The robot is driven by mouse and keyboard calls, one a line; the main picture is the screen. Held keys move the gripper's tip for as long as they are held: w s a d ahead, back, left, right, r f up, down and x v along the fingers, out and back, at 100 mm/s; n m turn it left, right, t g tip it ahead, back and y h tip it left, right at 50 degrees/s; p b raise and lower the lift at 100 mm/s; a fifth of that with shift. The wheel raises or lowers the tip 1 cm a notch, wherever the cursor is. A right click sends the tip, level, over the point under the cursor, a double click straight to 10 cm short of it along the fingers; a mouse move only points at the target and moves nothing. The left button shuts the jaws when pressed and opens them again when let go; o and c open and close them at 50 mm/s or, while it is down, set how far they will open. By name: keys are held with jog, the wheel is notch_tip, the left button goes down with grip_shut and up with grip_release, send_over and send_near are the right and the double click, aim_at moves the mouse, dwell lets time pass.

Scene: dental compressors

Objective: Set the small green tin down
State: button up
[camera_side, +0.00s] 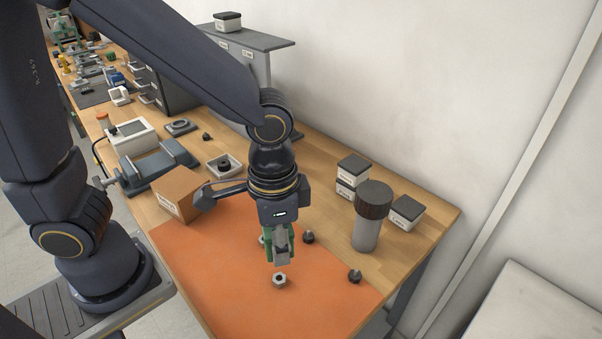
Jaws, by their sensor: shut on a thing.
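My gripper (281,254) points down over the orange mat (215,275) and is shut on the small green tin (268,247). Green shows on both sides of the grey finger, which hides the middle of the tin. I cannot tell from this angle whether the tin's bottom touches the mat or hangs just above it.
A light hex nut (279,281) lies just in front of my gripper. Dark knobs (308,237) and (355,276) lie to the right. A dark-lidded jar (367,232), small boxes (353,169) and a cardboard box (178,193) stand around. The mat's front is clear.

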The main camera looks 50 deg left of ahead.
jog(key=w+a+f+n, duration=0.1)
jog(key=w+a+n, duration=0.2)
jog(key=w+a, duration=0.5)
jog(key=w+a+f+n, duration=0.25)
jog(key=w+a, duration=0.25)
jog(key=a, duration=0.6)
jog(key=w+f, duration=0.2)
jog(key=w, duration=0.2)
jog(key=w+f, duration=0.3)
jog(key=w, duration=0.1)
jog(key=w+a+f, duration=0.1)
jog(key=w+f, duration=0.1)
jog(key=w, duration=0.2)
jog(key=shift+a+f, duration=0.1)
jog(key=shift+f, duration=0.3)
jog(key=shift+w+f, duration=0.4)
jog(key=shift+f, duration=1.55)
